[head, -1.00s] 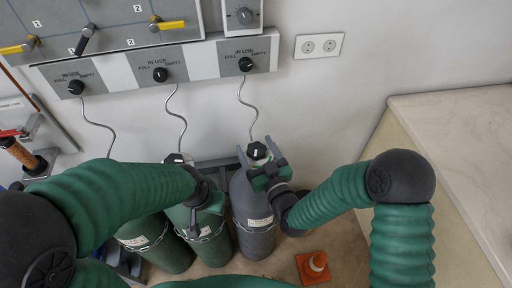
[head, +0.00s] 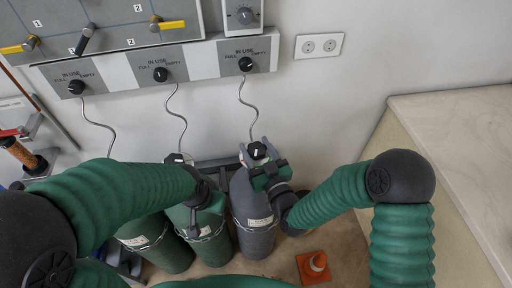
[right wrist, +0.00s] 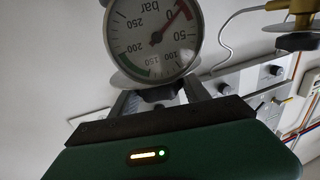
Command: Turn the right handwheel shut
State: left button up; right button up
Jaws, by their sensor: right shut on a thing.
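The right handwheel (head: 257,150) is a black knob with a white mark, on top of the grey right gas cylinder (head: 252,208). My right gripper (head: 256,152) is shut on it, one finger on each side. In the right wrist view, the two fingers (right wrist: 160,95) stand before a round pressure gauge (right wrist: 153,38) marked in bar. Its red needle points near 0.
Another green cylinder (head: 165,250) stands at the left. A wall panel (head: 160,72) with FULL/EMPTY knobs and thin hoses is behind.

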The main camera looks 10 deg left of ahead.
dwell(0.8)
jog(key=o, duration=1.3)
jog(key=shift+o, duration=0.2)
jog(key=b+v, duration=0.1)
jog(key=v, duration=0.7)
jog(key=shift+s+d+f, duration=0.1)
jog(key=shift+s+d, duration=0.1)
jog(key=shift+s, duration=0.05)
jog(key=p, duration=0.8)
send_near(261, 158)
jog(key=v, duration=0.3)
jog(key=shift+s+d+r, duration=0.1)
jog(key=shift+s+r, duration=0.1)
jog(key=shift+r, duration=0.05)
